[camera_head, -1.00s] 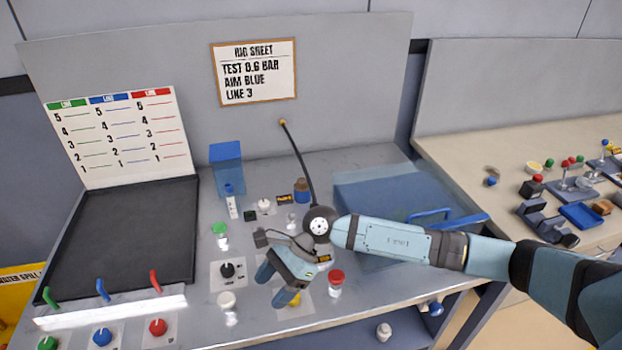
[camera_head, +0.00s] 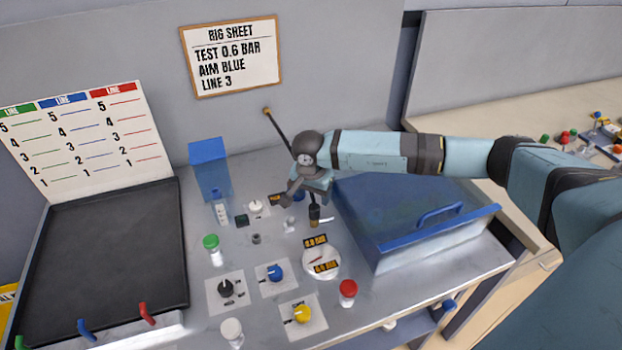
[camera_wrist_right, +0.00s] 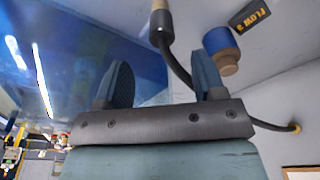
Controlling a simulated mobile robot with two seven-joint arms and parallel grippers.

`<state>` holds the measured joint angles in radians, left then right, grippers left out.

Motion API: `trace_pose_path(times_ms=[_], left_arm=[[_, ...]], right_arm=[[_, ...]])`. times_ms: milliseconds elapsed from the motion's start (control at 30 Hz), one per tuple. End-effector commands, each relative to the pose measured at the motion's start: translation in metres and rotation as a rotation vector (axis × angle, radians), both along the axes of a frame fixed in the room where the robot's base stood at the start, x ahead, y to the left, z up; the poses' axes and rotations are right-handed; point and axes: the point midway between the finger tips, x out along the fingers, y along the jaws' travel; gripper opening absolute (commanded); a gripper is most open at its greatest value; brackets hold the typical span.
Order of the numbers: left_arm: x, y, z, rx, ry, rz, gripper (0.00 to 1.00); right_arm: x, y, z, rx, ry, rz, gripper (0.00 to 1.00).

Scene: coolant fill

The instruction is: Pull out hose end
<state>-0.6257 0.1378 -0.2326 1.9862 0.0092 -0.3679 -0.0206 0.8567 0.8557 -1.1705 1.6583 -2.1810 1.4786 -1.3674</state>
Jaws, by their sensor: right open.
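The black hose (camera_head: 281,133) runs from an orange fitting on the back panel down behind my right wrist. The hose end (camera_head: 314,212), dark with a tan tip, points down at the bench just below my right gripper (camera_head: 303,190). In the right wrist view the hose end (camera_wrist_right: 162,30) lies beyond the gap between the fingers. The hose curves behind the right-hand finger. My right gripper (camera_wrist_right: 162,82) is open with nothing between its pads. Whether the tip sits in a port is unclear. My left gripper is out of view.
A blue-lidded box (camera_head: 415,215) stands right of the hose end. A blue-and-brown capped part (camera_wrist_right: 222,52) is close to the right-hand finger. A round gauge (camera_head: 321,262), knobs and capped bottles crowd the bench in front. A black tray (camera_head: 115,245) is at left.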

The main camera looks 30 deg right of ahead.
Motion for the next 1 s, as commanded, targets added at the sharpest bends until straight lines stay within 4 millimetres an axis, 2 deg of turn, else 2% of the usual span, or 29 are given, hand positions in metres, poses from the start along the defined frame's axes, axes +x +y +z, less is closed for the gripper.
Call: trace_pose_path(times_ms=[200,400,600,867,1000], left_arm=[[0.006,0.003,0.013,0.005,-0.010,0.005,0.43],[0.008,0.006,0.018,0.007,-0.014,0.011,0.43],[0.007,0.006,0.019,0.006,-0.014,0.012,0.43],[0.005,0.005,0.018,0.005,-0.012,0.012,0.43],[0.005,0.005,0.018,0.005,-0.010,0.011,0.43]], right_arm=[[0.003,-0.005,-0.042,0.000,0.003,-0.001,0.63],[0.005,-0.008,-0.070,0.003,0.001,-0.001,0.63],[0.007,-0.010,-0.082,0.002,-0.001,0.000,0.63],[0.007,-0.010,-0.083,0.002,-0.001,0.000,0.63],[0.007,-0.010,-0.083,0.002,-0.001,-0.001,0.34]])
